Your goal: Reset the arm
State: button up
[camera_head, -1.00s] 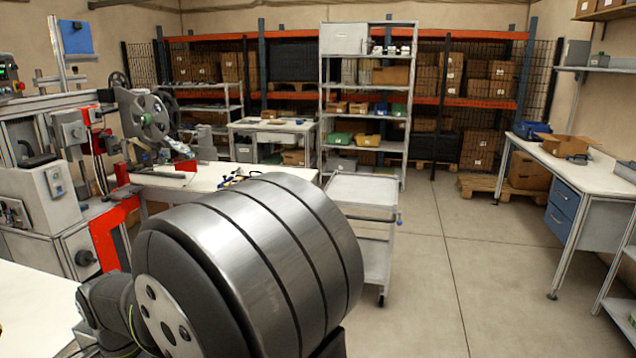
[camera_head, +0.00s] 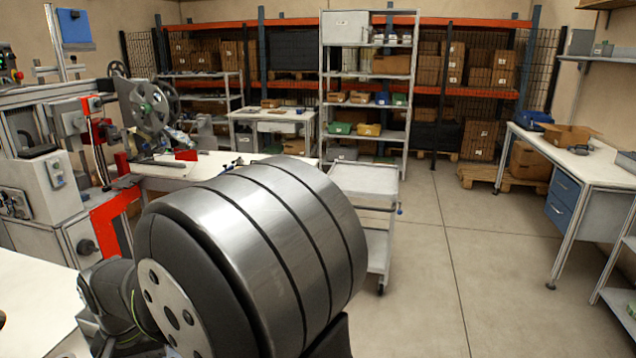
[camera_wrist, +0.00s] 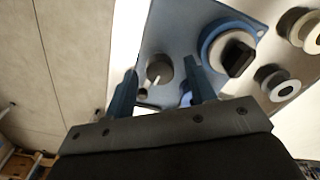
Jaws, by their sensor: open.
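My gripper (camera_wrist: 162,88) shows in the wrist view with its two blue fingers apart and nothing between them. The fingers look apart from these parts, though the exact gap is hard to judge. In the head view my large banded arm link fills the lower middle, and the gripper is hidden.
A machine with a grey spoked reel (camera_head: 150,108) stands at the left, beside a white worktable (camera_head: 200,172). A grey trolley (camera_head: 365,180) stands behind my arm. Shelves (camera_head: 368,90) line the back, a white desk (camera_head: 560,150) stands right. The floor (camera_head: 470,260) between is clear.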

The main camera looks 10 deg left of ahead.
jog(key=shift+n, duration=0.8)
jog(key=shift+r, duration=1.6)
